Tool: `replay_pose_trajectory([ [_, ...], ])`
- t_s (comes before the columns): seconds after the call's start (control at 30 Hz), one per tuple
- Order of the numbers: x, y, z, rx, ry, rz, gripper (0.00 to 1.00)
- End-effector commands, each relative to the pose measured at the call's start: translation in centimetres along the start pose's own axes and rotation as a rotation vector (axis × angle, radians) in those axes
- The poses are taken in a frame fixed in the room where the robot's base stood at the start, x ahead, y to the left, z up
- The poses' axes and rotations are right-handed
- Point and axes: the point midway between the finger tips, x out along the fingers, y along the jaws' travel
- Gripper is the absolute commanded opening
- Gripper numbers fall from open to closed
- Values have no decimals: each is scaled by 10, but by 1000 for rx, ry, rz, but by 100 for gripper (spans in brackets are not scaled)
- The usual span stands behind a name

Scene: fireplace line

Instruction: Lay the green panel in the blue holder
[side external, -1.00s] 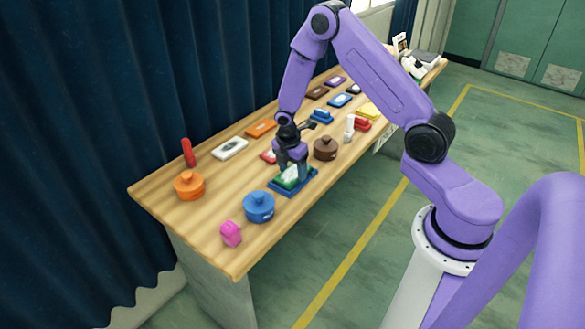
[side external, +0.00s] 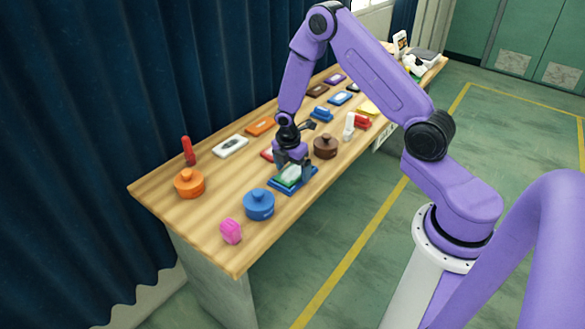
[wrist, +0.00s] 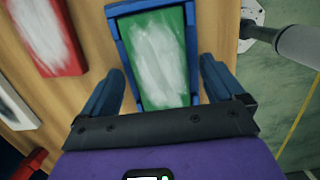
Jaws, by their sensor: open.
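The green panel (wrist: 177,86), with a white smear across its face, lies flat inside the blue frame of the holder (wrist: 120,42) in the wrist view. In the side view the blue holder (side external: 311,178) sits near the table's front edge, with the panel (side external: 290,175) in it. My gripper (side external: 292,172) is just over the holder. In the wrist view its two fingers (wrist: 158,82) stand apart on either side of the holder and panel, with nothing gripped. The panel's near end is hidden by my gripper.
A blue round pot (side external: 259,206) stands close in front of the holder and a brown pot (side external: 326,147) behind it. A red panel (wrist: 42,38) lies to the left in the wrist view. An orange pot (side external: 189,184) and pink object (side external: 231,232) are further off.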

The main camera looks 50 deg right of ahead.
Motion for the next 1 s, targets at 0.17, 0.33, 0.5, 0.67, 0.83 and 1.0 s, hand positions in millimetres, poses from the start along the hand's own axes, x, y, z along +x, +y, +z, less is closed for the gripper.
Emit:
replay_pose_trajectory([
  [0.17,-4,0,0,0,0,0,95],
  [0.33,-24,1,0,1,0,3,95],
  [0.5,-54,1,0,1,0,5,95],
  [0.67,-83,1,0,1,-1,5,95],
  [0.83,-116,1,0,1,1,6,95],
  [1.0,-146,1,0,1,1,5,95],
])
